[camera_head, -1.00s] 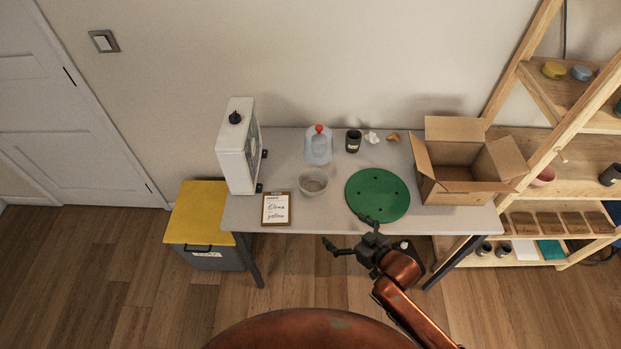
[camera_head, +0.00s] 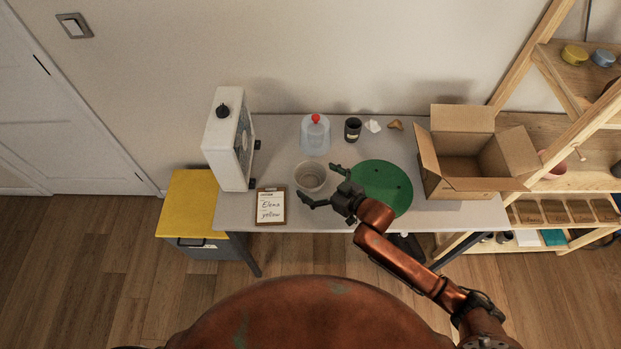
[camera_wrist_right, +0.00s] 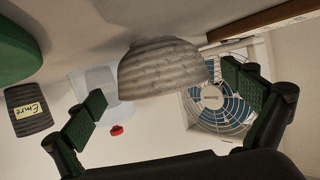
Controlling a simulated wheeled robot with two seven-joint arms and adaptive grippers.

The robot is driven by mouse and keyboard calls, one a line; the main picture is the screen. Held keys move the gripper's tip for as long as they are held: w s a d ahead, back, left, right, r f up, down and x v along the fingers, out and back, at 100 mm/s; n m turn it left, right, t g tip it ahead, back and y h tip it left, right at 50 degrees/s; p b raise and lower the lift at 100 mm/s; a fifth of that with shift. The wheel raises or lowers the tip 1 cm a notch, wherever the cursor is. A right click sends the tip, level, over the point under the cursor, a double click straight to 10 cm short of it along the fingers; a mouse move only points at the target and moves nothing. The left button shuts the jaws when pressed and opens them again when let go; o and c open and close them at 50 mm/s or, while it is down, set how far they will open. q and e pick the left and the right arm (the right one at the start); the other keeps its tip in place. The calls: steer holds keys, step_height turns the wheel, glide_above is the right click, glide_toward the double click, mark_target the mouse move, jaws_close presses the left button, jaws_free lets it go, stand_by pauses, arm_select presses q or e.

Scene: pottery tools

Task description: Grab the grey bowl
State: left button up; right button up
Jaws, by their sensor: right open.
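The grey bowl (camera_head: 310,176) stands upright on the table, left of the green disc. My right gripper (camera_head: 318,185) is open, with its fingers spread at the bowl's near right side. In the right wrist view the bowl (camera_wrist_right: 160,68) lies ahead between the two open fingers (camera_wrist_right: 165,105), with nothing gripped. I cannot tell whether a finger touches it. My left gripper is not in view.
On the table (camera_head: 330,217) are a clipboard note (camera_head: 270,206), a white fan unit (camera_head: 228,140), a clear red-capped container (camera_head: 315,137), a dark cup (camera_head: 352,130), a green disc (camera_head: 385,186) and an open cardboard box (camera_head: 460,185). A wooden shelf (camera_head: 560,130) stands at right.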

steer(key=shift+x, duration=1.2)
steer(key=shift+a+f, duration=0.1)
steer(key=shift+a, duration=0.1)
steer(key=c, duration=1.5)
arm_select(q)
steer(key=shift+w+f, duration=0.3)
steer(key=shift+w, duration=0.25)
arm_select(e)
steer(key=shift+r, duration=0.25)
